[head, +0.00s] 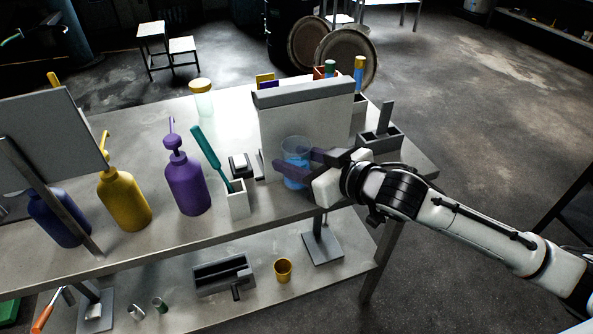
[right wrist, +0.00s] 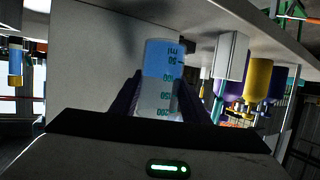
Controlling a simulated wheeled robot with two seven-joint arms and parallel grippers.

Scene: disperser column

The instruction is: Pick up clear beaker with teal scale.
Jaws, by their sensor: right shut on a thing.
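The clear beaker (head: 296,150) with a teal scale stands near the front right of the table, before a grey upright panel. Blue shows in its lower part in the head view. My right gripper (head: 292,168) reaches in from the right and is shut on the beaker, one finger on each side. In the right wrist view the beaker (right wrist: 161,75) sits between the two dark fingers, its teal marks facing the camera. I cannot tell whether its base touches the table. My left gripper is not in view.
The grey panel (head: 285,115) stands close behind the beaker. A white holder (head: 237,200) with a teal brush, a purple pump bottle (head: 185,182) and a yellow pump bottle (head: 124,198) stand to the left. A grey holder (head: 381,139) is behind my right wrist.

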